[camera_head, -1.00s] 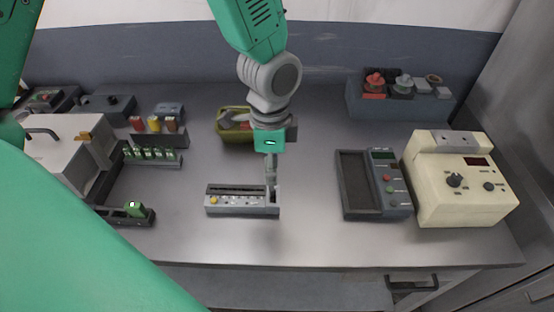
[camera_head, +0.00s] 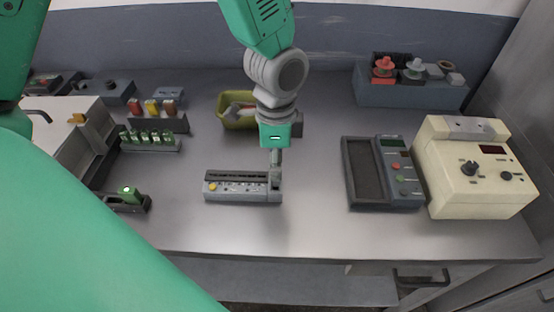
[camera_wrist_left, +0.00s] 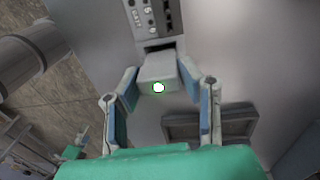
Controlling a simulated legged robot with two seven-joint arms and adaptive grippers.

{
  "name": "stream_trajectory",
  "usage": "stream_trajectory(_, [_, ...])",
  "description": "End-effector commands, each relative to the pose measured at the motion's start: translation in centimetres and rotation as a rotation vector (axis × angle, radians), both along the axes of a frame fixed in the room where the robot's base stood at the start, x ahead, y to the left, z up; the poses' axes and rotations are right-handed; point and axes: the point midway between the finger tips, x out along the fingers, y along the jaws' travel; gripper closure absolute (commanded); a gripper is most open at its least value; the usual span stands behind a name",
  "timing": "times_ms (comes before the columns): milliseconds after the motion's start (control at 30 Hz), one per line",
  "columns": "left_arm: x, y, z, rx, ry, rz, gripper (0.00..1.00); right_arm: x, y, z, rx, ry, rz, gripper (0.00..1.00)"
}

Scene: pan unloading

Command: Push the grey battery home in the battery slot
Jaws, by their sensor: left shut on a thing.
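The grey battery (camera_wrist_left: 158,70) is between the two fingers of my left gripper (camera_wrist_left: 160,82) in the left wrist view. A bright white spot with a green rim shows on its near end. Its far end meets the dark opening of the battery slot (camera_wrist_left: 160,45) in the grey device; how deep it sits is hard to tell. In the head view, my left gripper (camera_head: 276,180) points down at the right end of the device (camera_head: 235,189), shut on the battery, which is mostly hidden there. My right gripper is not in view.
A dark tray-like unit with buttons (camera_head: 400,178) and a cream box (camera_head: 470,190) stand to the right. An olive bin (camera_head: 236,122) is behind, and a rack of green parts (camera_head: 150,142) is to the left. Table in front of the device is clear.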

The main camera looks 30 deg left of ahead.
Motion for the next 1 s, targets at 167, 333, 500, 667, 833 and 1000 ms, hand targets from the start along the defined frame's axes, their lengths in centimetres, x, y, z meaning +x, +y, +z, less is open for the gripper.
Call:
stream_trajectory(167, [0.01, 0.00, 0.11, 0.000, 0.000, 0.000, 1.00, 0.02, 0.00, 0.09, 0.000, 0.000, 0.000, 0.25])
stream_trajectory(333, [-0.01, 0.04, 0.14, 0.001, -0.001, 0.000, 1.00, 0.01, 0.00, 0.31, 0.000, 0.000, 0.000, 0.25])
stream_trajectory(500, [-0.13, 0.11, 0.15, 0.002, -0.002, 0.001, 1.00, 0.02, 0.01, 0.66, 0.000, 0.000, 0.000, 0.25])
stream_trajectory(667, [-0.16, 0.13, 0.09, 0.003, -0.003, 0.001, 1.00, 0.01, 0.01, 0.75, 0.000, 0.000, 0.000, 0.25])
stream_trajectory(833, [-0.14, 0.12, 0.06, 0.003, -0.004, 0.001, 1.00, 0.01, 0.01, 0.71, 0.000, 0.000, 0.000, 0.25])
stream_trajectory(1000, [-0.13, 0.12, 0.07, 0.003, -0.004, 0.001, 1.00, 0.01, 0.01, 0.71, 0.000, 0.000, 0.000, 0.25])
